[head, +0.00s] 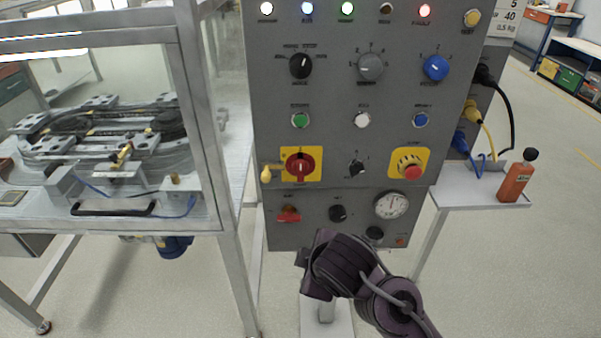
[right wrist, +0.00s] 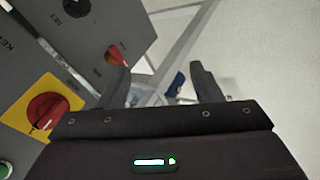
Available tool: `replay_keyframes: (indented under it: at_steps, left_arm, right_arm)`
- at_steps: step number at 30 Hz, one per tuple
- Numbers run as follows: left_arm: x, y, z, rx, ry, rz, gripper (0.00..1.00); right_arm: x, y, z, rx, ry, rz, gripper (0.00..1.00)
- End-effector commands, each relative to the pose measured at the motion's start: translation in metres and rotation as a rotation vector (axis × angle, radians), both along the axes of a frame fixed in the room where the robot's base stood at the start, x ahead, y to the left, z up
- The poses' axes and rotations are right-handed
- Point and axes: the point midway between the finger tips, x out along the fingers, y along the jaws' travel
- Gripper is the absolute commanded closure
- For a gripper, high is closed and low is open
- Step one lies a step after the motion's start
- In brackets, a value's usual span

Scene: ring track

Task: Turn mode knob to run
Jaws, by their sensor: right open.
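The grey control panel (head: 330,110) stands upright ahead of me. A black rotary knob (head: 300,66) with marks around it is at its upper left. Its label is too small to read, so I cannot be sure that it is the mode knob. A grey knob (head: 370,67) and a blue knob (head: 436,68) sit to its right. My right gripper (right wrist: 162,83) is open and empty, its fingers apart in the right wrist view. In the head view my right arm is low, in front of the panel's bottom edge, well below the black knob. My left gripper is not in view.
A red switch on a yellow plate (head: 300,165) with a yellow padlock (head: 266,174), a red emergency button (head: 411,171) and a red handle (head: 289,215) are lower on the panel. A framed machine (head: 185,110) stands left. A side shelf (head: 465,190) holds a red bottle (head: 516,180).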

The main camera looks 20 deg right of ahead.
Motion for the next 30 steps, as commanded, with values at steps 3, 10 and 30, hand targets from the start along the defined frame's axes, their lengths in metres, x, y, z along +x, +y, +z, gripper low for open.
replay_keyframes:
  at_steps: [3,10,30]
  left_arm:
    - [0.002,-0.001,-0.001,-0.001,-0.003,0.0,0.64]
    - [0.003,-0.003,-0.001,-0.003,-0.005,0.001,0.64]
    - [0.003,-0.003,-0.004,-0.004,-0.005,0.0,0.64]
  right_arm:
    - [0.023,0.009,0.054,-0.224,-0.136,0.22,0.41]
    - [0.06,0.018,0.155,-0.84,-0.346,0.596,0.41]
    - [0.098,-0.008,0.311,-1.949,-0.271,0.797,0.41]
